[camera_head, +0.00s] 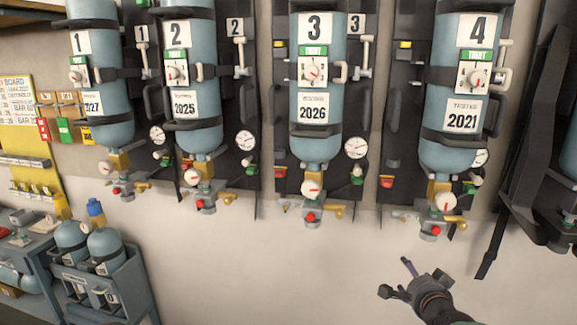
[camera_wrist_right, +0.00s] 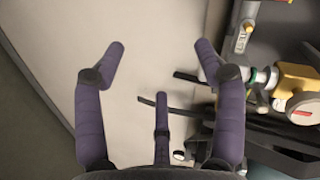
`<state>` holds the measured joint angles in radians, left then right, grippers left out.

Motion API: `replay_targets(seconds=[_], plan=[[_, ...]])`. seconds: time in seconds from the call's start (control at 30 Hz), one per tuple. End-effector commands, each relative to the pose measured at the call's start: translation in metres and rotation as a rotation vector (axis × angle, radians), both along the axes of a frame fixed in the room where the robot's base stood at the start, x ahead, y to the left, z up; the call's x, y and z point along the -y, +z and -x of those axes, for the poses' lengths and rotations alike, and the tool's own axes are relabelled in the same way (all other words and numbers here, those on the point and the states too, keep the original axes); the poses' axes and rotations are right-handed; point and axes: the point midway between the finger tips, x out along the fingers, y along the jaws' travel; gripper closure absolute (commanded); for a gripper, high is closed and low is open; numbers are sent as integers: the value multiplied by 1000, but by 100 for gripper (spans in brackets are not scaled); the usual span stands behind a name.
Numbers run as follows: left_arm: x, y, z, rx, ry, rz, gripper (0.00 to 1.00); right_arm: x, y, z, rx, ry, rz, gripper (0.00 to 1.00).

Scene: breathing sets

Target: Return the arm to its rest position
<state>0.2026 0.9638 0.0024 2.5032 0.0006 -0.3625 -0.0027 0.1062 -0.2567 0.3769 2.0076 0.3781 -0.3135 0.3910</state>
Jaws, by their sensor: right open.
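My right gripper (camera_head: 398,280) is at the lower right of the head view, in front of the bare wall and below the set numbered 4. Its fingers are spread, and nothing is between them. In the right wrist view the open purple fingers (camera_wrist_right: 160,75) have pale wall behind them. A yellow and white valve fitting (camera_wrist_right: 298,85) is right of the fingers there, apart from them as far as I can see. My left gripper is not in view.
Breathing sets numbered 1 (camera_head: 104,95), 2 (camera_head: 190,100), 3 (camera_head: 317,125) and 4 (camera_head: 455,135) hang upside down on the wall, with gauges and valves. Black straps (camera_head: 530,130) hang at the right. A cylinder cart (camera_head: 135,285) stands lower left. The wall below the sets is clear.

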Motion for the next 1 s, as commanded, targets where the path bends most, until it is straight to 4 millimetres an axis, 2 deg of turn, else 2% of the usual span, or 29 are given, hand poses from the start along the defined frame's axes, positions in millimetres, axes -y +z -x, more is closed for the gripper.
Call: replay_targets(seconds=[0.03,0.23,0.4,0.47,0.57,0.7,0.77,0.9,1.0], plan=[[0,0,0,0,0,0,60,-10,-32,-4,-61,30,20,29],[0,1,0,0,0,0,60,-45,-144,1,-270,164,105,29],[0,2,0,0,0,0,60,-78,-234,24,-437,296,161,29],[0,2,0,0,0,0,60,-89,-263,36,-493,347,178,29],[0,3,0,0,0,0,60,-108,-310,61,-583,434,201,29],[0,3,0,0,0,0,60,-135,-369,104,-702,566,223,29],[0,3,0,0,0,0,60,-146,-392,125,-749,624,229,29],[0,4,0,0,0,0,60,-172,-438,179,-853,768,234,29],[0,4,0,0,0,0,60,-189,-462,218,-913,864,229,29]])
